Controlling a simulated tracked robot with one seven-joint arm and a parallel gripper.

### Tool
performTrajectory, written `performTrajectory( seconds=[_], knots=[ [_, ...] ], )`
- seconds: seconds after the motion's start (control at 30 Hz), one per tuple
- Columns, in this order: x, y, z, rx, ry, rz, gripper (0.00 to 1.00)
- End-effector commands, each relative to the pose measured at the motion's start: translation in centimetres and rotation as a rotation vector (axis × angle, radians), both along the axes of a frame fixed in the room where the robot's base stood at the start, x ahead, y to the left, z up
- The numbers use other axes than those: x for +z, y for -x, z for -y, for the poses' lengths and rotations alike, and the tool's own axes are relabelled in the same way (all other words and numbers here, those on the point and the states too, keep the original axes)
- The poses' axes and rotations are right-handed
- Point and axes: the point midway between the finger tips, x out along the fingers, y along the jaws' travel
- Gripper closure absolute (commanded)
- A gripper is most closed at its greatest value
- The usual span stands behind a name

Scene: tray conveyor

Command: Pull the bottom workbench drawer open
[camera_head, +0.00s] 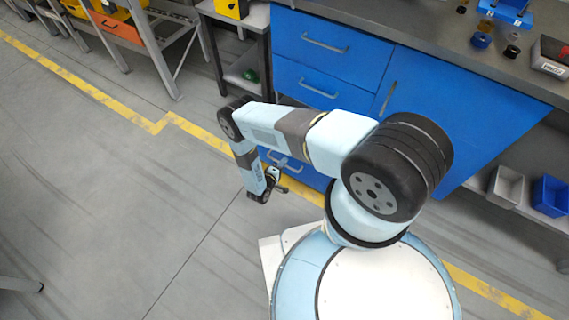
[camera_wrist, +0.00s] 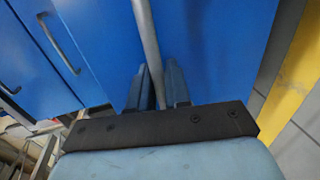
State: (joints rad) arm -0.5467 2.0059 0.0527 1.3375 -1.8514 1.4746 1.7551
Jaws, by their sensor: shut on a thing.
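The blue workbench drawers show in the head view, with the bottom drawer (camera_head: 312,179) low down behind my arm and mostly hidden by it. My gripper (camera_head: 277,172) is at that drawer's front, pointing toward the bench. In the wrist view my gripper (camera_wrist: 159,88) is shut on a grey bar handle (camera_wrist: 148,45), which runs between its two dark fingers. The blue drawer front (camera_wrist: 215,50) lies right behind the fingers. I cannot tell whether this drawer stands out from the bench.
Upper drawers with grey handles (camera_head: 325,45) and a blue cabinet door (camera_head: 455,110) are closed. Small bins (camera_head: 549,195) sit on a low shelf at the right. A yellow floor line (camera_head: 90,91) crosses the floor. The grey floor (camera_head: 130,190) left of my arm is clear.

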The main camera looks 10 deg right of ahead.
Motion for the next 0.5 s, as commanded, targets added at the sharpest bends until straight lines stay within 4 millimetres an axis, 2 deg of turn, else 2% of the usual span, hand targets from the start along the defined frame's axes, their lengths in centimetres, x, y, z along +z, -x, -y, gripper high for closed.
performTrajectory(
  seconds=[0.13,0.17,0.3,0.5],
  knots=[
    [-0.17,-0.14,-0.3,0.003,-0.01,-0.002,1.0],
    [-0.16,-0.15,-0.29,0.003,-0.01,-0.002,0.8],
    [-0.11,-0.12,-0.15,0.0,-0.006,-0.001,0.66],
    [-0.04,-0.08,0.01,-0.001,-0.003,-0.001,0.66]
  ],
)
